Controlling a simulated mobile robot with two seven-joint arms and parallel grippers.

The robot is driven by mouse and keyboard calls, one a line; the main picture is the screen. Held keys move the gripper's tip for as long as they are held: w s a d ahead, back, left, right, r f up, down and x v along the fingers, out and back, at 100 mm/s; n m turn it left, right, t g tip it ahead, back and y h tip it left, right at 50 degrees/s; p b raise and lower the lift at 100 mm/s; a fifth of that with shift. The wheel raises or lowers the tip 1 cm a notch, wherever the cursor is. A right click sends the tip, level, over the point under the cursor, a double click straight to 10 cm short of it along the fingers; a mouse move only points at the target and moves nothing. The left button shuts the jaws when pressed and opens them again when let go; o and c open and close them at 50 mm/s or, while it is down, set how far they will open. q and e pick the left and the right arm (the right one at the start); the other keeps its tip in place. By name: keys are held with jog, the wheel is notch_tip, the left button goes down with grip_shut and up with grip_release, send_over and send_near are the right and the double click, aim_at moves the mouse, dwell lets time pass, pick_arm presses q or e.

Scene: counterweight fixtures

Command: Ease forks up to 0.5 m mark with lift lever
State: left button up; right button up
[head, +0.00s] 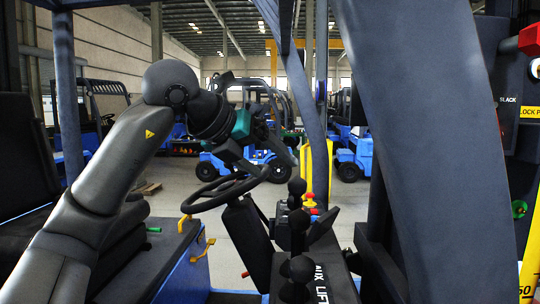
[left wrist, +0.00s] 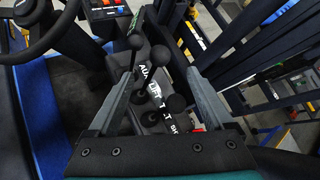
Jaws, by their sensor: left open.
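My left gripper (head: 280,165) is open and empty above the lever console in the head view. In the left wrist view its two grey fingers (left wrist: 160,72) stand wide apart, with black ball-knobbed levers (left wrist: 160,56) showing between them. I cannot tell if either finger touches a lever. The LIFT label (left wrist: 155,94) lies between the AUX label (left wrist: 150,70) and another label; which knob belongs to it is unclear. The levers also show in the head view (head: 298,221). A yellow strip (head: 531,250) reading "50" stands at the far right. The forks are not identifiable. My right gripper is not in view.
A steering wheel (head: 225,191) on its column stands left of the levers. A red button (head: 310,197) is just beyond them. A broad dark post (head: 425,120) blocks the right side. Blue forklifts (head: 245,165) stand behind on open floor.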

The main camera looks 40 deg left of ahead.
aim_at(292, 182)
pick_arm(q)
jog(key=x, duration=0.3)
jog(key=shift+w+f, duration=0.25)
jog(key=shift+w, duration=0.05)
jog(key=p+x, duration=0.1)
jog(key=x, duration=0.4)
jog(key=shift+r, duration=0.1)
jog(key=shift+w+f, duration=0.3)
jog(key=shift+w, duration=0.1)
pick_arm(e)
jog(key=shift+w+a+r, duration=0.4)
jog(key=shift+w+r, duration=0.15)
pick_arm(q)
jog(key=c, duration=0.9)
jog(key=shift+c, duration=0.7)
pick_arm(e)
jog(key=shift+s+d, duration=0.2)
pick_arm(q)
jog(key=shift+s+a, duration=0.1)
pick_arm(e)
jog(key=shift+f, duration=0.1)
